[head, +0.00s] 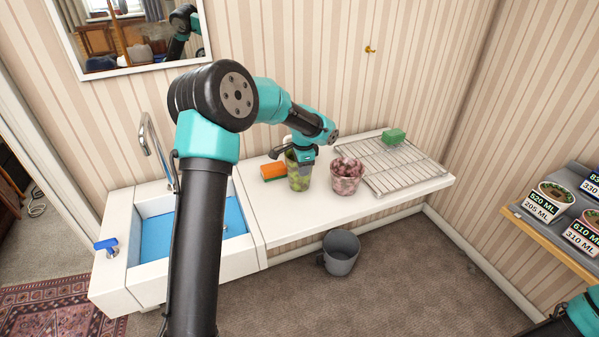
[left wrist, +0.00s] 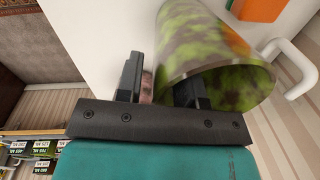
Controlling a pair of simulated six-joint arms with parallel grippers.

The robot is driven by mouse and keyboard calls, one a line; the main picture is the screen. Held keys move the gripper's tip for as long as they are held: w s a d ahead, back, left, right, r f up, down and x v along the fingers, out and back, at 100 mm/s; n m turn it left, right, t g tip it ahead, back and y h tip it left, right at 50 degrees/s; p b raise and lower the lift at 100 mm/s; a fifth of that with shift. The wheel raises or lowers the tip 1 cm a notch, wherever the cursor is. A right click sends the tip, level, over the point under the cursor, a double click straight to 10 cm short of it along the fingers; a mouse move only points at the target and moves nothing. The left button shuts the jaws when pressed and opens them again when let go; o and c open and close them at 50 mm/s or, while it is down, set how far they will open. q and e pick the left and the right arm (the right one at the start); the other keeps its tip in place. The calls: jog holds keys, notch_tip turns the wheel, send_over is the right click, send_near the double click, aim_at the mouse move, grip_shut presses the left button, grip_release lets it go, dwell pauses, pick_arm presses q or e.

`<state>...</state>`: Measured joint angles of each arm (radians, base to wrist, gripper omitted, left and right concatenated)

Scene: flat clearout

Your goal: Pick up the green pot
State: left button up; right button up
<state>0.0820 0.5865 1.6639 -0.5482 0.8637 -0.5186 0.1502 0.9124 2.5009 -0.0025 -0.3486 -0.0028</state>
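The green pot (head: 299,183) is a mottled green cup with a pale handle, standing on the white counter in the head view. In the left wrist view the green pot (left wrist: 215,35) fills the upper right, its open rim towards me. My left gripper (head: 301,155) is over the pot's rim, pointing down. In the left wrist view the left gripper (left wrist: 160,85) has its fingers apart, one outside the wall and one overlapping the opening. I cannot tell whether either finger touches the wall. My right gripper is out of view; only a piece of my right arm shows.
A pink mottled pot (head: 347,177) stands close to the right. An orange sponge (head: 273,171) lies to the left. A wire rack (head: 400,172) with a green block (head: 394,136) is farther right. A sink (head: 150,210) is at left, a grey bucket (head: 341,252) on the floor.

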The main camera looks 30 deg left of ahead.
pick_arm(q)
jog(key=shift+c, duration=0.2)
grip_shut()
dwell(0.3)
dwell(1.1)
